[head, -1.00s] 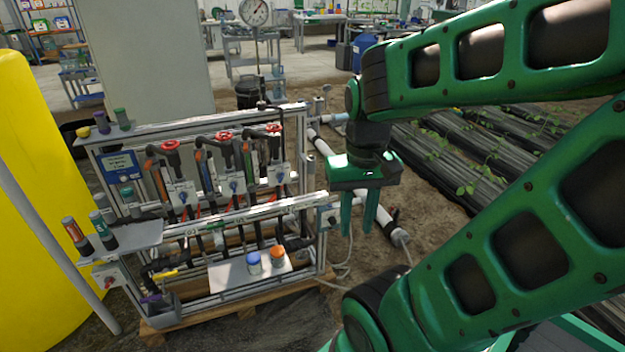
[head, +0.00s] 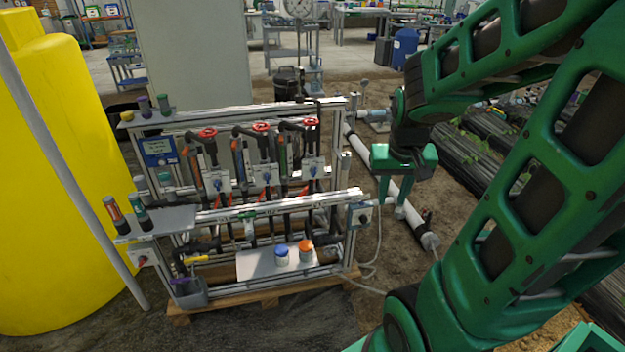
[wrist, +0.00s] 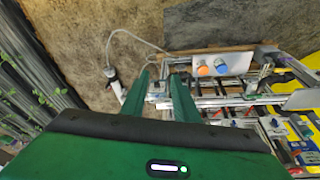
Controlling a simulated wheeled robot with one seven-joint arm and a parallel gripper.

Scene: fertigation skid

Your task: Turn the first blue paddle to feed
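The skid carries three grey valve boxes in a row, each with a small blue paddle: left (head: 216,185), middle (head: 266,177) and right (head: 313,170). The paddles' settings are too small to read. My gripper (head: 394,205) hangs fingers down to the right of the skid, apart from all the paddles. In the wrist view my gripper (wrist: 158,78) has its two green fingers apart with nothing held between them. The skid's near end lies beyond and right of the fingers there.
Red handwheels (head: 261,127) top the pipes above the boxes. A yellow tank (head: 65,190) stands left. White pipe (head: 405,207) and a loose hose lie right of the skid.

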